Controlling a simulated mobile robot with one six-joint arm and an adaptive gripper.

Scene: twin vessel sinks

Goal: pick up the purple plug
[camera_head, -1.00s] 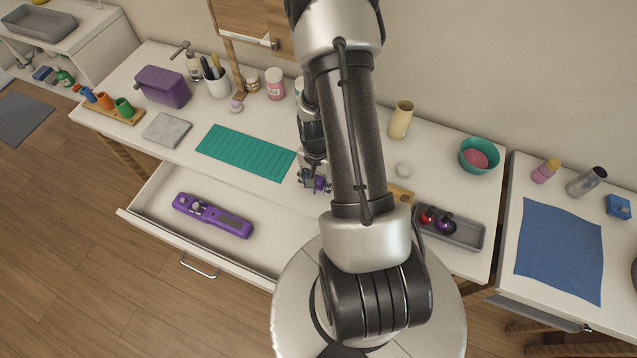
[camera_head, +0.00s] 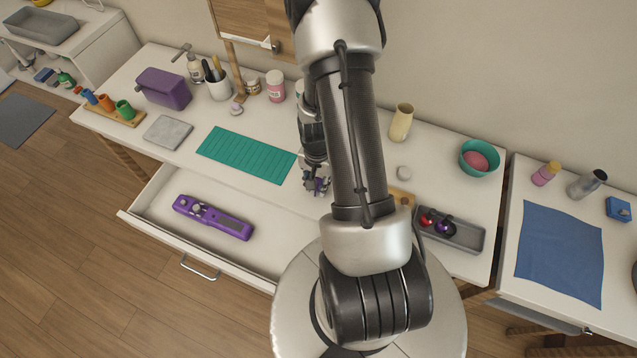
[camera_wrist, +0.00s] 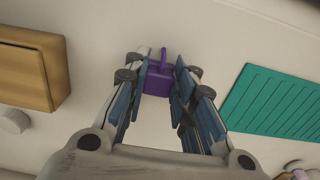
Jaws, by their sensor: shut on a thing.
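The purple plug (camera_wrist: 158,80) sits between the fingertips of my gripper (camera_wrist: 162,72) in the wrist view, with a small stub at its far end. The fingers, with blue inner pads, are closed on it from both sides. In the head view my gripper (camera_head: 316,184) is low over the white counter, just right of the green ribbed mat (camera_head: 247,154). Only a little purple shows there, and the arm hides part of the area. I cannot tell whether the plug touches the counter.
An open drawer (camera_head: 160,205) below the counter holds a purple device (camera_head: 212,217). A wooden block (camera_wrist: 30,68) and a round white object (camera_wrist: 14,121) lie left in the wrist view. A grey tray (camera_head: 468,236) with red and dark items stands to the right.

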